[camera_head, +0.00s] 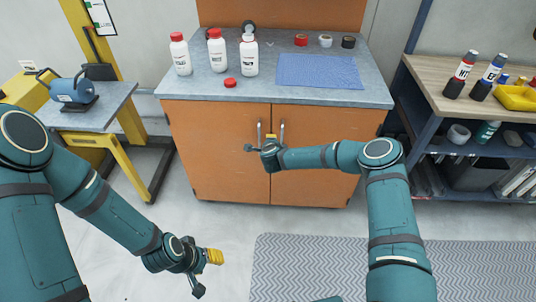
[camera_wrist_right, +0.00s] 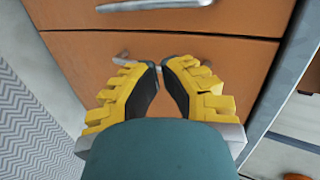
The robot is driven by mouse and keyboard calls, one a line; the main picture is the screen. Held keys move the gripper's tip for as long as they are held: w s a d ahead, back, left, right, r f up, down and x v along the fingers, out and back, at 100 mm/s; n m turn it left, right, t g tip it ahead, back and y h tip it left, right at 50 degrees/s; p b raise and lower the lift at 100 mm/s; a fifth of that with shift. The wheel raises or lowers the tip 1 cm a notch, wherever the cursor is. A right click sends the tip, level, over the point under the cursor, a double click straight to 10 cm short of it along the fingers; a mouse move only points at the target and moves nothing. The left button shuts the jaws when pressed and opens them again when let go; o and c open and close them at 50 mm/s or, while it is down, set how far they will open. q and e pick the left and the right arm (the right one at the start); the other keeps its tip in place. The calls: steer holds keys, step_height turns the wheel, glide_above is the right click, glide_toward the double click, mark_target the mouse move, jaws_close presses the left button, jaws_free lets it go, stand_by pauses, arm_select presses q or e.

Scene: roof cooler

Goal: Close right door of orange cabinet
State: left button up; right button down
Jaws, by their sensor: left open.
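The orange cabinet (camera_head: 220,170) stands ahead with its left door (camera_head: 215,150) and right door (camera_head: 320,185) side by side. Both look flush or nearly so; a small gap cannot be ruled out. My right gripper (camera_head: 258,147) is in front of the doors by the handles. In the right wrist view its fingertips (camera_wrist_right: 160,63) are close together with a narrow gap, near the right door's handle (camera_wrist_right: 123,57), which they partly hide. Whether they touch or grip it cannot be told. My left gripper (camera_head: 207,272) is open and empty, low over the floor, away from the cabinet.
The grey worktop (camera_head: 255,95) holds white bottles (camera_head: 217,50), a red cap (camera_head: 230,83), tape rolls (camera_head: 325,41) and a blue mat (camera_head: 320,71). A shelf unit (camera_head: 440,82) stands at right, a small yellow-legged table (camera_head: 100,108) at left. A patterned rug (camera_head: 450,255) lies in front.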

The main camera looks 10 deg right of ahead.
steer(key=p+v, duration=0.1)
steer(key=v, duration=0.7)
steer(key=shift+s+a+r+p, duration=0.2)
steer(key=shift+a+r+p, duration=0.1)
steer(key=shift+a+p, duration=0.1)
steer(key=s+a+f+n+g+y, duration=0.1)
steer(key=s+a+n+g+y, duration=0.2)
steer(key=s+n, duration=0.35)
steer(key=s+a+f+n+g+y, duration=0.1)
steer(key=s+a+f+n+y, duration=0.15)
steer(key=s+a+n, duration=0.4)
steer(key=s+d+n+g, duration=0.2)
steer(key=s+g, duration=0.1)
steer(key=s, duration=0.7)
steer(key=s+d+n+g, duration=0.3)
steer(key=s, duration=0.7)
steer(key=shift+s, duration=0.25)
